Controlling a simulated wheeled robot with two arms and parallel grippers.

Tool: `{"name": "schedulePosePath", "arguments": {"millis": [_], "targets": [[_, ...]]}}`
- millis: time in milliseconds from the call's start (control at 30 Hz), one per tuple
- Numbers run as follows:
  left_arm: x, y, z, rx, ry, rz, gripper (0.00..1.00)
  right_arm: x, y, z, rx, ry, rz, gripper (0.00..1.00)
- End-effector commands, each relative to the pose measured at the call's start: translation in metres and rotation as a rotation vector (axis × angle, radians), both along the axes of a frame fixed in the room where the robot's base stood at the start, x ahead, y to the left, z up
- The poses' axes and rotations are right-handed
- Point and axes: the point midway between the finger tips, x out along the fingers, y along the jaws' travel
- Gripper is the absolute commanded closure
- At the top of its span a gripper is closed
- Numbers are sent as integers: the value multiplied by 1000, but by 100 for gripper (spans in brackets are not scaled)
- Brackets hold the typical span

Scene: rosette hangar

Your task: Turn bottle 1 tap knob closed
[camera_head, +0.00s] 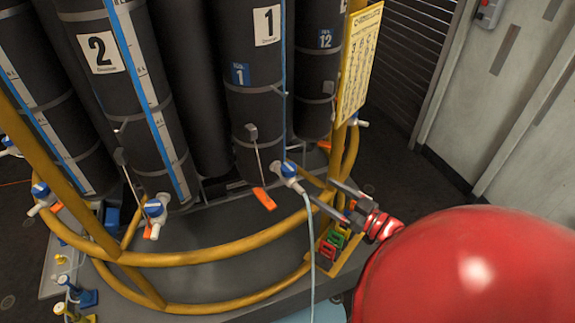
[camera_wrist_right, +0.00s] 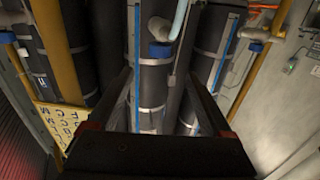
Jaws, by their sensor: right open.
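Bottle 1 (camera_head: 254,60) is a tall dark cylinder with a white "1" label, standing in the rack. Its tap has a blue knob (camera_head: 289,169) on a white body with a pale hose hanging from it. My right gripper (camera_head: 320,189) is open and empty, just to the right of this tap, its fingers pointing toward it. No contact with the knob is visible. In the right wrist view a blue knob (camera_wrist_right: 160,50) with a white tap and hose shows ahead, between the lines of the two fingers (camera_wrist_right: 168,72). My left gripper is not in view.
A yellow curved rail (camera_head: 210,258) runs below the taps. Bottle 2 (camera_head: 115,90) and its blue-knobbed tap (camera_head: 154,208) stand to the left. An orange tag (camera_head: 264,199) hangs beside the bottle 1 tap. A yellow sign (camera_head: 359,62) is on the rack at right. Open floor lies farther right.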

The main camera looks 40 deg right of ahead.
Motion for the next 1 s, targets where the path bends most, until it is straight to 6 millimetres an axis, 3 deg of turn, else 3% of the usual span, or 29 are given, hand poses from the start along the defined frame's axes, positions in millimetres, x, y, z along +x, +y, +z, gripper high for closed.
{"name": "schedulePosePath", "arguments": {"millis": [33,300,500,700,1000], "targets": [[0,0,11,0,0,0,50,12,6,6,1,2,12,16],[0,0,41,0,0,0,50,75,19,7,2,0,6,16],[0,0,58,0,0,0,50,111,26,4,4,2,4,16],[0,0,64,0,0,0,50,129,29,2,1,0,-1,16],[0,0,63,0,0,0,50,131,29,0,1,1,-2,16]]}}
